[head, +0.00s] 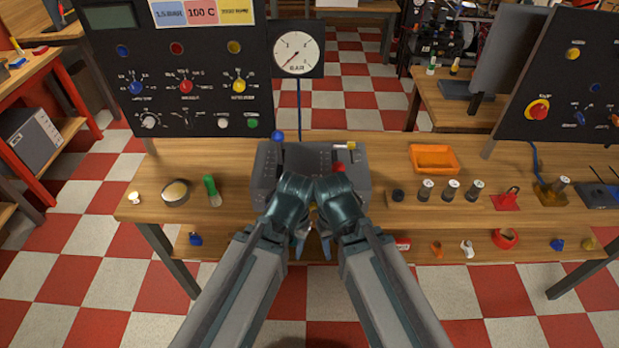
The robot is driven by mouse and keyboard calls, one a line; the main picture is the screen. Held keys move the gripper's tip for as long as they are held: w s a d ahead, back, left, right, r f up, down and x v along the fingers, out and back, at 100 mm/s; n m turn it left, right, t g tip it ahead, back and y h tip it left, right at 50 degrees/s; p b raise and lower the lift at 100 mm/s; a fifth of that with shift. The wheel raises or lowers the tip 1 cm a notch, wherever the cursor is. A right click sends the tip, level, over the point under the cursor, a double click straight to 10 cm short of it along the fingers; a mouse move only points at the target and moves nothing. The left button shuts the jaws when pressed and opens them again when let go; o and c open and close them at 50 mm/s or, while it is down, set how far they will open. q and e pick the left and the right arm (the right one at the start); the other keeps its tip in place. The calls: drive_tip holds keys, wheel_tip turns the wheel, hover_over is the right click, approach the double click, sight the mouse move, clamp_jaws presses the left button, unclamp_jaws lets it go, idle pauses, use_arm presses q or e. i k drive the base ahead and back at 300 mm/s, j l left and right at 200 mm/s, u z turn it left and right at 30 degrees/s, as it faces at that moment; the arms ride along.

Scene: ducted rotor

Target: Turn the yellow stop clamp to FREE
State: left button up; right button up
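A grey block (262,180) stands on the wooden bench, partly hidden behind my wrists. On it are a blue-knobbed lever (278,138), a red knob (338,168) and a small yellow-and-white piece (347,146) at its back right. A speck of yellow (313,212) shows between my wrists. I cannot tell which yellow part is the stop clamp, and no FREE mark is legible. My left gripper (299,246) and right gripper (326,247) are close together, in front of the block. Their fingers are small and partly covered, so their opening is unclear.
A black control panel (200,120) and a pressure gauge (298,52) stand behind the block. An orange tray (434,158), several cylinders (450,190) and a red stand (507,200) are to the right. A round tin (175,192) and green-handled brush (211,190) lie left.

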sight(312, 206)
drive_tip(key=k, duration=0.9)
